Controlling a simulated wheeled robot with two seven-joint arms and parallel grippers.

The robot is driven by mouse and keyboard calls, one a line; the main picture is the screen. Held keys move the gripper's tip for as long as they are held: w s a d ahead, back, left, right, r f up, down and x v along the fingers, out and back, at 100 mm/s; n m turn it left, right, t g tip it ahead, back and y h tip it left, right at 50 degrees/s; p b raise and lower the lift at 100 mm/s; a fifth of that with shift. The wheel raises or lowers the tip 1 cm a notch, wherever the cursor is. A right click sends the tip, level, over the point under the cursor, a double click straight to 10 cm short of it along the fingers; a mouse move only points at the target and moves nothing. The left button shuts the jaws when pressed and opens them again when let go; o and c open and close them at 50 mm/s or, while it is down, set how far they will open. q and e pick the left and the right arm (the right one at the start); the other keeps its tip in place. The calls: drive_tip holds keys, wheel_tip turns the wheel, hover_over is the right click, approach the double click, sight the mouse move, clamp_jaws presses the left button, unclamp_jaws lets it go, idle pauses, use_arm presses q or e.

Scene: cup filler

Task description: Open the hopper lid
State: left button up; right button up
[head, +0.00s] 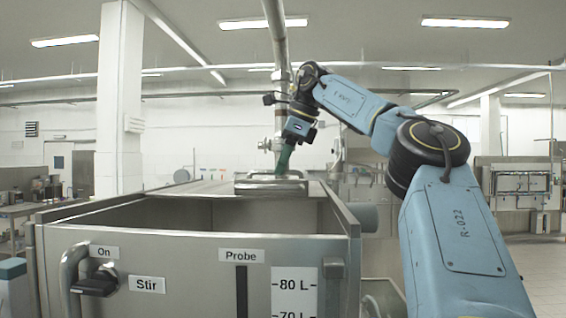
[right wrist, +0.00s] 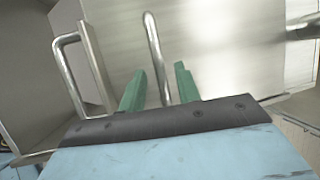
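The hopper is a grey metal tank (head: 200,250) in front of me, with an open top at the front. A flat metal cover (head: 205,188) lies across its rear, with a raised rectangular piece (head: 270,186) on it; I take this to be the lid area. My right gripper (head: 284,160) reaches down just above that piece. In the right wrist view, its two green fingers (right wrist: 160,85) are apart, with a curved metal handle bar (right wrist: 157,55) between them. Whether either finger touches the bar I cannot tell. My left gripper is not in view.
A second metal handle (right wrist: 68,75) shows at the left in the right wrist view. A vertical pipe (head: 279,60) rises behind the hopper, close to my right gripper. The tank's front carries a lever (head: 95,285) beside the "On" label.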

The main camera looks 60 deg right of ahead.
idle(0.3)
drive_tip(key=v, duration=0.7)
drive_tip(key=shift+r, duration=0.25)
drive_tip(key=shift+s, duration=0.1)
idle(0.6)
